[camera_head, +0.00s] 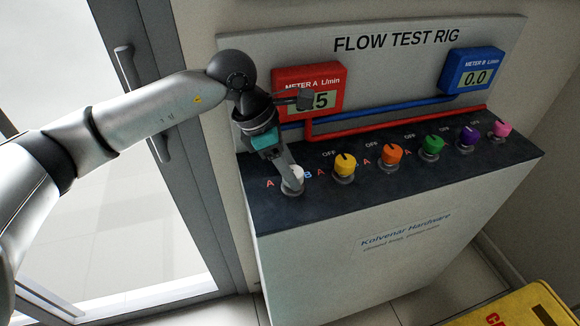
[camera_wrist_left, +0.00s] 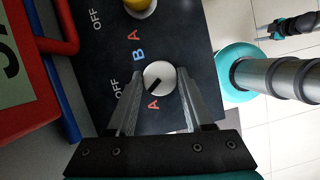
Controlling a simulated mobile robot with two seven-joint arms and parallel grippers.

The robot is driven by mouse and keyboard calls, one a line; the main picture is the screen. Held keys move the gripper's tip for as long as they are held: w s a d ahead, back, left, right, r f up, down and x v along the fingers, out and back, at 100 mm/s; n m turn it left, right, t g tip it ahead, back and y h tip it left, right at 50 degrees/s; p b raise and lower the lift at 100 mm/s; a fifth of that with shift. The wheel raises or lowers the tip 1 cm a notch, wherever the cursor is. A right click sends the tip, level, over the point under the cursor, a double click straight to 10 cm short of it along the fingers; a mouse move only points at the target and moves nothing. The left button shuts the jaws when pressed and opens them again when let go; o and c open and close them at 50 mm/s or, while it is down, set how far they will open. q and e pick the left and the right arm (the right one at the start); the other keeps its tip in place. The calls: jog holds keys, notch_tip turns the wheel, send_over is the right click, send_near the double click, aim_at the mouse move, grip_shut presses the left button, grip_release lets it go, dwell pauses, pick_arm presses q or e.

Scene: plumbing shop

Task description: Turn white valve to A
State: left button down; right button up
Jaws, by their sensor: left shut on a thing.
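The white valve (camera_head: 292,182) is a round knob at the left end of the dark panel. My left gripper (camera_head: 290,177) comes down on it from above, shut on it. In the left wrist view, the white valve (camera_wrist_left: 160,72) sits between the two fingers of my left gripper (camera_wrist_left: 159,80). Its black pointer line slants to the lower left, between the red A and OFF. A blue B is on its other side. A small black and teal part at the top right of the wrist view looks like my right gripper (camera_wrist_left: 290,26); its jaws are too small to judge.
The red meter A (camera_head: 309,79) shows digits ending in 5, partly hidden by my gripper. The blue meter B (camera_head: 473,74) reads 0.0. Yellow (camera_head: 345,164), orange (camera_head: 391,154) and other coloured knobs stand to the right. A glass door (camera_head: 110,220) is at the left.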

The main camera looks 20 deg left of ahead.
pick_arm(q)
jog(key=n+t, duration=0.1)
jog(key=n, duration=0.2)
jog(key=shift+n+y+b, duration=0.3)
jog(key=shift+y+b, duration=0.05)
jog(key=shift+y, duration=0.05)
jog(key=shift+s+n+t, duration=0.1)
jog(key=shift+n+t, duration=0.3)
jog(key=shift+n, duration=0.4)
pick_arm(e)
jog(key=shift+w+d+f, duration=0.15)
jog(key=shift+w+f, duration=0.3)
jog(key=shift+w, duration=0.4)
jog(key=shift+s, duration=0.15)
pick_arm(q)
jog(key=shift+c, duration=1.4)
grip_release()
jog(key=shift+y, duration=0.3)
pick_arm(e)
jog(key=shift+s, duration=0.2)
